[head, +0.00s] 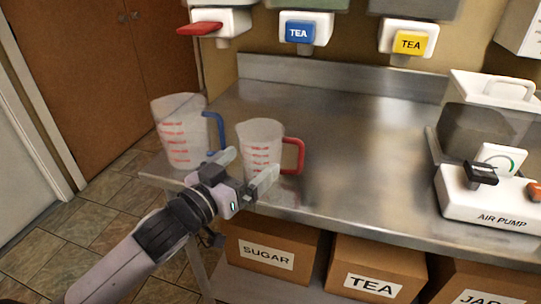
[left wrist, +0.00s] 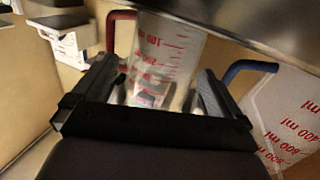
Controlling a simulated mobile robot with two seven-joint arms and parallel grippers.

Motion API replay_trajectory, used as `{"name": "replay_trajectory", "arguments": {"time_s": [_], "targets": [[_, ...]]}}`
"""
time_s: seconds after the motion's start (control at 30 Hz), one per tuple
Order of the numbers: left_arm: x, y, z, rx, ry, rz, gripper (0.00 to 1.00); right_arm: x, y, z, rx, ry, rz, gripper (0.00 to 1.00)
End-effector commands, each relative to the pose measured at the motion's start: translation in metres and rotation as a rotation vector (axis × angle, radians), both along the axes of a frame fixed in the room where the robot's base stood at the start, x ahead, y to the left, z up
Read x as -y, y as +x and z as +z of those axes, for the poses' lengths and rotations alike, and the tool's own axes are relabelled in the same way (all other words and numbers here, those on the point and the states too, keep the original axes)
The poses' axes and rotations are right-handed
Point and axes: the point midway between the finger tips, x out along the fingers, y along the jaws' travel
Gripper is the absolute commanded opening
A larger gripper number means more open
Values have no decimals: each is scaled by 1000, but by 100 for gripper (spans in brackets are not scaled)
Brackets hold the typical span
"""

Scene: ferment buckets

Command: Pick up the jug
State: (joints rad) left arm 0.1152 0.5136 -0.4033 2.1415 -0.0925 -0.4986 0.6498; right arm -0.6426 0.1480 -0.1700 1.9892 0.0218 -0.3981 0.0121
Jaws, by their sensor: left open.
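A clear measuring jug with red marks and a red handle (head: 262,140) stands upright on the steel counter. A second clear jug with a blue handle (head: 178,138) stands to its left. My left gripper (head: 246,168) is open at the near side of the red-handled jug, low on its body. In the left wrist view, the red-handled jug (left wrist: 168,48) shows between the open fingers, and I cannot tell whether they touch it. The blue-handled jug (left wrist: 290,115) is at the right there, outside the fingers. My right gripper is not in view.
The steel counter (head: 345,150) is clear in the middle. An air pump (head: 485,200) stands at the right. Dispensers with red, blue (head: 300,31) and yellow (head: 410,43) tags hang over the back edge. Cardboard boxes (head: 375,270) sit below the counter.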

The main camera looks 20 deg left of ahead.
Motion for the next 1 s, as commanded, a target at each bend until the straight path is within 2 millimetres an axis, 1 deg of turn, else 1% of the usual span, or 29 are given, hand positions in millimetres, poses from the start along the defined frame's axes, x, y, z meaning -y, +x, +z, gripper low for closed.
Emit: {"name": "replay_trajectory", "arguments": {"time_s": [0.17, 0.4, 0.5, 0.63, 0.83, 0.87, 0.9, 0.97, 1.0], "targets": [[4, 13, 1, 1, 0, -1, 100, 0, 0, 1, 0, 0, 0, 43], [12, 42, 0, 1, 0, 1, 100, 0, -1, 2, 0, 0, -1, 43], [16, 51, 0, 0, -1, 0, 100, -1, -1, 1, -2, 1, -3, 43], [18, 56, -1, 0, -1, 0, 100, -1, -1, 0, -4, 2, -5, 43], [18, 56, -1, 0, -1, -1, 100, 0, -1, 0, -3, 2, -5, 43], [18, 56, -1, 0, -1, -1, 97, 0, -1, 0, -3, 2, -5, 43], [18, 56, -1, -1, 0, -1, 84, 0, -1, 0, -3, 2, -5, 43], [18, 56, -1, -1, -1, -1, 64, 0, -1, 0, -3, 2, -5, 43], [18, 56, -1, -1, 0, -1, 62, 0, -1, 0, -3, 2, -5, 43]]}}
